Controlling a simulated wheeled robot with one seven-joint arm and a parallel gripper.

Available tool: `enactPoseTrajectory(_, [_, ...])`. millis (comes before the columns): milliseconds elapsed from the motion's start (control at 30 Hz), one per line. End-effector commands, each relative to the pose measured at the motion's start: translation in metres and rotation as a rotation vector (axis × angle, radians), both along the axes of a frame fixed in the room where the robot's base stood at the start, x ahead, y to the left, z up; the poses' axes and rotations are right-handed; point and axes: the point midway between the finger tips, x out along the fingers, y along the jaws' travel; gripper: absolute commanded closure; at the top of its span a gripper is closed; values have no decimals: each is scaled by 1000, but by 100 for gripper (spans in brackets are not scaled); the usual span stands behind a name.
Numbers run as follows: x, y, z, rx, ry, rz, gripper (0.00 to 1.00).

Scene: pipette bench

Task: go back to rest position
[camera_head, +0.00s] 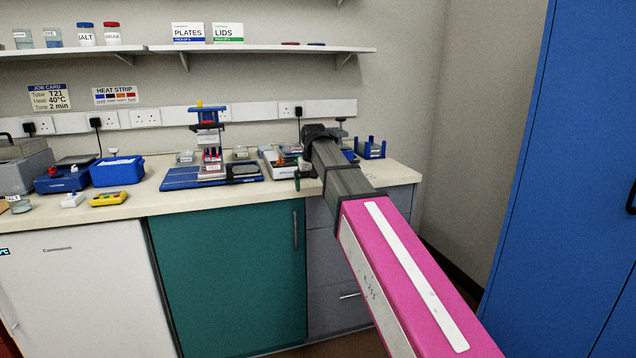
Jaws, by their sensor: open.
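My arm, magenta with a white stripe and a dark grey forearm, reaches from the lower right up to the bench. My gripper (305,168) is at its far end, over the right part of the worktop (405,172) near the front edge. It is open. The forearm and wrist hide most of it, and the fingers are small and dark. A small dark green piece shows just below and left of the wrist; I cannot tell whether it is a tube or part of something else.
A blue stand (180,180) with a red-and-white rack is left of my gripper. A blue holder (371,149) stands right of it. A blue tub (118,170) and yellow device (108,199) are farther left. A shelf (260,48) runs above. A blue cabinet (570,180) stands right.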

Motion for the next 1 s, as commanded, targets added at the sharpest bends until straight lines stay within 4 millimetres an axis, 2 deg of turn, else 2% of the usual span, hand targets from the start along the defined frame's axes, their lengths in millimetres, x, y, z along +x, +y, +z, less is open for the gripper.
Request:
enactPoseTrajectory(33, [-10,-14,-26,-3,9,-12,0])
enactPoseTrajectory(100, [-16,-29,-56,-4,16,-27,0])
enactPoseTrajectory(267, [-36,-63,-119,-6,30,-58,0])
enactPoseTrajectory(500, [-77,-112,-205,-9,53,-106,0])
enactPoseTrajectory(800, [-146,-167,-295,-11,81,-168,0])
enactPoseTrajectory(1000, [-192,-194,-339,-10,98,-205,0])
